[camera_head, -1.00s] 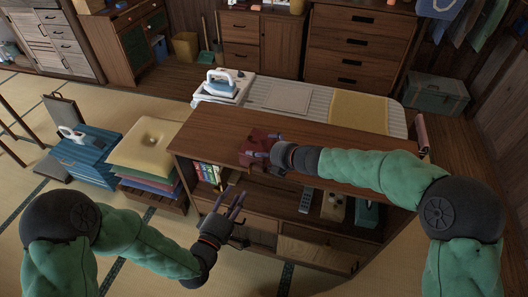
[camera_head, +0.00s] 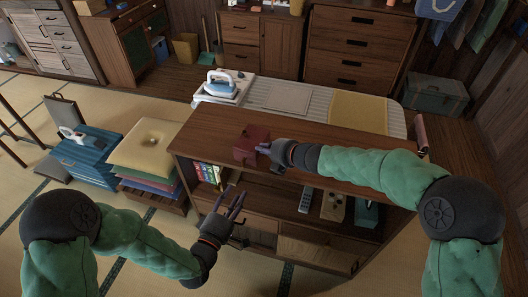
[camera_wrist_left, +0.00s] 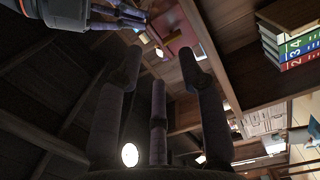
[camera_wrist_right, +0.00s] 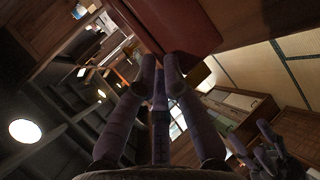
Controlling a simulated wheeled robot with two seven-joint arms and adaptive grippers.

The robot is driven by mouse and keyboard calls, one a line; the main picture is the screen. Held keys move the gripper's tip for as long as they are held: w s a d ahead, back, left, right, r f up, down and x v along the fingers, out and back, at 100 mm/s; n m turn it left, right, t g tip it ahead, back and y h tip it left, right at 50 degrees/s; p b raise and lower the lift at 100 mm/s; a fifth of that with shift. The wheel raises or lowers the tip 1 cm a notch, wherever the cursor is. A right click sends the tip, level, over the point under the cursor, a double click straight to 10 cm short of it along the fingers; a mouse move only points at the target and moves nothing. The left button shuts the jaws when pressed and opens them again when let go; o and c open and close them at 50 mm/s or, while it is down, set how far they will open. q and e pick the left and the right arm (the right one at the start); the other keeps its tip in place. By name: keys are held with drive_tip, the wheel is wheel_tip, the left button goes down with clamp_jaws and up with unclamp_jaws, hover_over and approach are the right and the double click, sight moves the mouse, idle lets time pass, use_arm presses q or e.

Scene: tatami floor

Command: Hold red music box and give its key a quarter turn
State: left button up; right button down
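The red music box (camera_head: 252,145) stands on the wooden cabinet top near its front left edge. My right gripper (camera_head: 265,149) is at its right side, fingertips touching or very near it. In the right wrist view the box (camera_wrist_right: 185,22) fills the top, and the fingertips (camera_wrist_right: 161,68) lie close together at its lower edge. I cannot tell whether they hold anything; the key is not discernible. My left gripper (camera_head: 237,203) is open and empty, in front of the cabinet and below its top. The left wrist view shows its spread fingers (camera_wrist_left: 162,65) and the box's red side (camera_wrist_left: 180,38).
The cabinet top (camera_head: 210,125) is otherwise clear. Stacked cushions (camera_head: 147,145) are at the left.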

use_arm(q)
drive_tip(key=shift+c, duration=0.3)
drive_tip(key=m, duration=1.7)
approach(248, 157)
drive_tip(key=x, duration=0.6)
drive_tip(key=shift+f, duration=0.15)
clamp_jaws()
